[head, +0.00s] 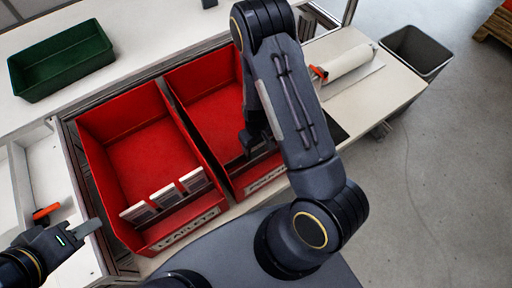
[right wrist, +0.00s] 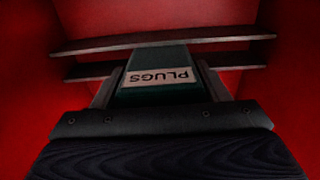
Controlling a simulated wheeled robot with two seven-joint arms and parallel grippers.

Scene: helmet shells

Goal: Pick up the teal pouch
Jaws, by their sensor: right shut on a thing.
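The teal pouch (right wrist: 158,60) shows in the right wrist view with a pale label reading PLUGS, upside down. It sits between the two fingers of my right gripper (right wrist: 160,72), which is shut on it. Red bin walls surround it. In the head view my right gripper (head: 258,138) reaches down into the right red bin (head: 205,95), and my arm hides the pouch there. My left gripper (head: 82,232) is at the lower left, beside the left red bin (head: 125,135); I cannot tell whether its jaws are apart.
Several white packs (head: 165,195) stand at the front of the left bin, above a label reading LEAFLETS. A dark green tray (head: 60,60) lies at the back left. A white roll (head: 350,62) lies right of my arm. A grey waste bin (head: 418,52) stands beyond.

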